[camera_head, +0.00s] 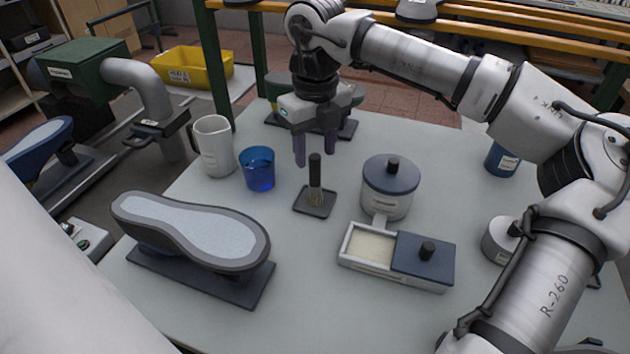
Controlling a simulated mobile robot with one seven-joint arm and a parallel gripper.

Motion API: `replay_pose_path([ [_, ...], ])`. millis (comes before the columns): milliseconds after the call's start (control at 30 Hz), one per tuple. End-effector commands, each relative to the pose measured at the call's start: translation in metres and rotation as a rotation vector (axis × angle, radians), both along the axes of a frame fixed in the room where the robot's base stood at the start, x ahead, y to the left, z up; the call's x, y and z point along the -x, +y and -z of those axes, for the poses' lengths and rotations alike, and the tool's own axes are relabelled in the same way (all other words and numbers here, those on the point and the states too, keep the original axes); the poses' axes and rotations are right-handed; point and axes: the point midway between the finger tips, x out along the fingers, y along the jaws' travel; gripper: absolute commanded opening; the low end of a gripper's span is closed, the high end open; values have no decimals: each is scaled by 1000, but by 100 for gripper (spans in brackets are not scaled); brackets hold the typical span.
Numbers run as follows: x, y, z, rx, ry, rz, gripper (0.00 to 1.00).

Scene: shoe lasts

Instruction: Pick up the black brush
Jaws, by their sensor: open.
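The black brush (315,172) stands upright on a small dark square base (325,211) on the grey table. Its black handle points up and its pale lower part is at the base. My gripper (315,160) points down with its two dark fingers spread apart. The fingertips are around the height of the brush handle in the picture, one to each side of it. I cannot tell from this view whether the fingers are level with the handle in depth. Nothing is held.
A blue cup (257,170) and a white mug (214,147) stand left of the brush. A lidded pot (388,192) is close on its right, with a partly open box (420,262) in front. A shoe last (190,228) lies front left. My arm spans the right side.

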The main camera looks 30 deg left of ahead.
Motion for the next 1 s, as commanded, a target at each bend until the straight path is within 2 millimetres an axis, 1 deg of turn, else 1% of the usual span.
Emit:
replay_pose_path([
  [67,0,0,5,1,1,-1,45],
  [300,-1,2,40,0,3,-1,45],
  [400,-1,2,50,0,2,-1,45],
  [667,-1,3,53,0,0,0,45],
  [1000,-1,3,52,0,0,0,1],
])
